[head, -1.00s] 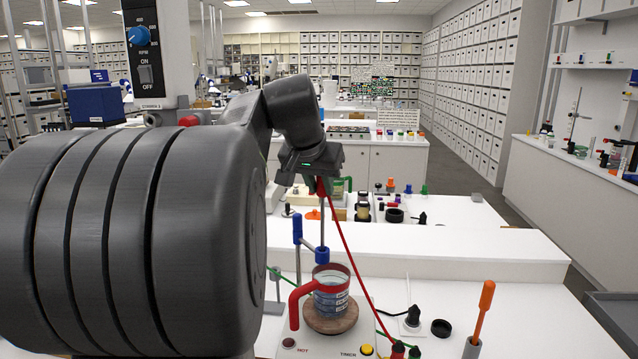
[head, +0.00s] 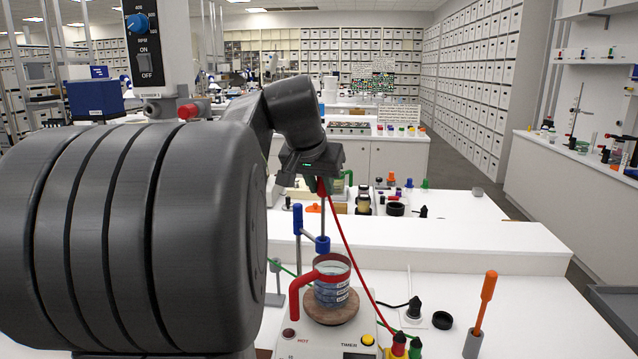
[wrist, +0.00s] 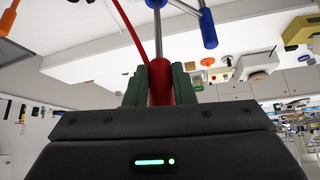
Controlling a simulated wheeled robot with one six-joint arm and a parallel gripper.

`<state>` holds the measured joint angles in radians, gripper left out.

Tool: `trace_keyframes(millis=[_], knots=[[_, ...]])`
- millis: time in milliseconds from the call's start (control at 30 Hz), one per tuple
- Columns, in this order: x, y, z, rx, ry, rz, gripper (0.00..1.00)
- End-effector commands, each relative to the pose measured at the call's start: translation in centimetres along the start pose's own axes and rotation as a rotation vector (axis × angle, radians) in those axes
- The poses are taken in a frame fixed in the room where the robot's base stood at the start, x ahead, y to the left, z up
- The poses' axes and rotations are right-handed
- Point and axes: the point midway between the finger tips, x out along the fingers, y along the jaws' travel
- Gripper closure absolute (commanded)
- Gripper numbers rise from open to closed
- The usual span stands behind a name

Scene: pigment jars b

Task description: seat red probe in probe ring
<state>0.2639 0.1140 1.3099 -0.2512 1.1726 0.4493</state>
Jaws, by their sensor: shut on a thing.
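The red probe has a red handle (head: 321,187), a thin metal rod (head: 322,215) and a red cable. My gripper (head: 318,178) is shut on the handle and holds the probe upright. In the wrist view the handle (wrist: 160,85) sits between my green finger pads. The blue probe ring (head: 322,244) is on a stand directly below the gripper, above the beaker. The rod's lower part meets the ring; I cannot tell whether the tip is inside it or behind it.
A beaker with a red handle (head: 301,298) stands on a brown disc on the white hotplate. A blue-topped post (head: 297,219) rises left of the probe. An orange-handled tool (head: 487,287) stands at the right. The cable runs down to the hotplate's right side.

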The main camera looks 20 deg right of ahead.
Motion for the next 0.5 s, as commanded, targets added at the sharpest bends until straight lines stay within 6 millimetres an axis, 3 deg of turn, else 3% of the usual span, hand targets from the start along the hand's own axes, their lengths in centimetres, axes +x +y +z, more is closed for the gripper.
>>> trace_keyframes(millis=[500], knots=[[1.14,-0.01,0.76,0.000,0.001,0.000,1.00]])
